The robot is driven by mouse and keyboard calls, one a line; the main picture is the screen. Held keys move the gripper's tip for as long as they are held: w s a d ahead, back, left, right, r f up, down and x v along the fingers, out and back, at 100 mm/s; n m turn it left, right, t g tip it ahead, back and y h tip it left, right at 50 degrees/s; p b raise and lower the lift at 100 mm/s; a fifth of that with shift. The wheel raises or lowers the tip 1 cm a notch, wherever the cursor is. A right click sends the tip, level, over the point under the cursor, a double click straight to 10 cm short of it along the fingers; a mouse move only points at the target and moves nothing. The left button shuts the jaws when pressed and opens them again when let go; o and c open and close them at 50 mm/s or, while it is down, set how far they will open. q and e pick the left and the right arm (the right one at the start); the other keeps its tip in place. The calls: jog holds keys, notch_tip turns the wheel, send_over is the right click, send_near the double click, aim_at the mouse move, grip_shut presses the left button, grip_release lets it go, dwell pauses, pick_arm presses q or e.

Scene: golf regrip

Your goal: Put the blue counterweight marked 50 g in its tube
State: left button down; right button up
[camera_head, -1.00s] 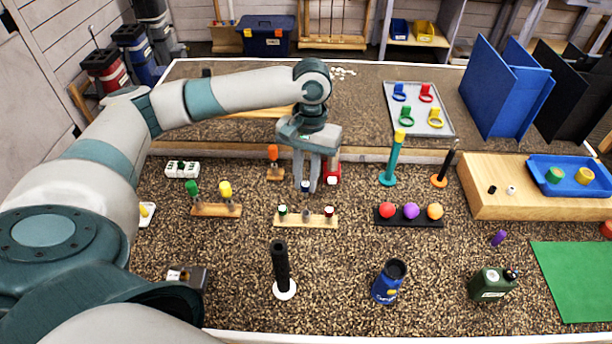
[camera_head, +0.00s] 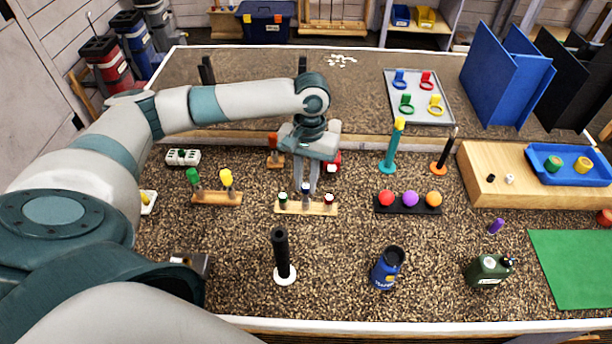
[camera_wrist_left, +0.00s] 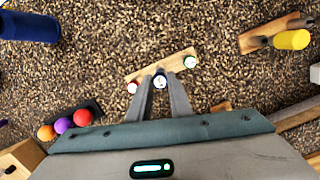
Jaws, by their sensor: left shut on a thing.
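The blue counterweight (camera_wrist_left: 160,80) is between the fingertips of my left gripper (camera_head: 306,188); its pale round top shows in the wrist view, and its 50 g mark cannot be read. My left gripper is shut on it and points down over the middle place of a small wooden rack (camera_head: 293,208). A green-marked piece (camera_head: 283,199) and a red-marked piece (camera_head: 328,199) stand upright on either side. My right gripper is not in view.
A rack with red, purple and orange balls (camera_head: 410,199) is to the right. A black upright grip (camera_head: 281,252) stands in front. Open speckled tabletop lies between.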

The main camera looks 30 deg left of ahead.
aim_at(307, 185)
pick_arm(q)
jog(key=shift+f, duration=0.15)
jog(key=shift+p, duration=2.4)
dwell(1.7)
jog(key=shift+f, duration=1.95)
dwell(0.4)
jog(key=c, duration=1.5)
grip_release()
jog(key=shift+c, duration=0.2)
notch_tip(307, 185, up, 17)
jog(key=w+b, duration=0.2)
jog(key=b, duration=0.2)
jog(key=shift+a+r, duration=0.15)
jog(key=shift+a, duration=0.15)
